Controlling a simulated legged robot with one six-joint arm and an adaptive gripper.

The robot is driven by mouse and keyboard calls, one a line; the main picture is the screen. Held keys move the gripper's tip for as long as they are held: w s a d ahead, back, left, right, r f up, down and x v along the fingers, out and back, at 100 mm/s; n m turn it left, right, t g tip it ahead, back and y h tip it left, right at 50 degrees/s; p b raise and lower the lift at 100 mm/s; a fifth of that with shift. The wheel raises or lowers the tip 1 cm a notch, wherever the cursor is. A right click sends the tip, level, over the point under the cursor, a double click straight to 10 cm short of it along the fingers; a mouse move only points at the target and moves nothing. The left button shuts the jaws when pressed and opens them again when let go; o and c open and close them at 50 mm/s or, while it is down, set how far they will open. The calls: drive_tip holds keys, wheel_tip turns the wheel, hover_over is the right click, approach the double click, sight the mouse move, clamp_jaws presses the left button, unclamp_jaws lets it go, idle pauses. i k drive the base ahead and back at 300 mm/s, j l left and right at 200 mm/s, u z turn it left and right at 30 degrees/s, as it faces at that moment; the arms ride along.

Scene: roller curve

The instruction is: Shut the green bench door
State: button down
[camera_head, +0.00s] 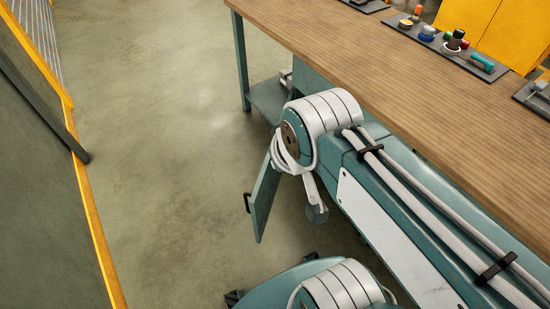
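The green bench door (264,201) is a narrow teal-green panel standing open below the front of the wood-topped bench (330,53). It swings out toward the open floor. A small dark handle (247,203) is on its left face. The door's upper part and hinge side are hidden behind a white ribbed joint of the arm. A pale link with a grey block at its end hangs just right of the door, with a small gap in the picture. Dark parts show at the bottom edge. I cannot clearly make out my gripper's fingers or whether they hold anything.
The bench has a green leg (242,62) and a low shelf (267,98). Tool trays (425,32) and a yellow cabinet (492,25) are on its far side. A yellow-edged dark panel (40,190) stands at left. The floor (165,120) between is clear.

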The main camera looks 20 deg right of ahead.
sight(262, 197)
drive_tip(key=i+j+z, duration=0.25)
drive_tip(key=z, duration=0.15)
drive_tip(key=i+j+z, duration=0.35)
drive_tip(key=j+z, duration=0.4)
drive_tip(key=i+j+z, duration=0.15)
drive_tip(key=j+z, duration=0.6)
drive_tip(key=j, duration=0.2)
drive_tip(key=j+z, duration=0.65)
drive_tip(key=j, duration=0.25)
drive_tip(key=k+j+z, duration=0.15)
drive_tip(key=j+z, duration=0.15)
drive_tip(key=j, duration=0.15)
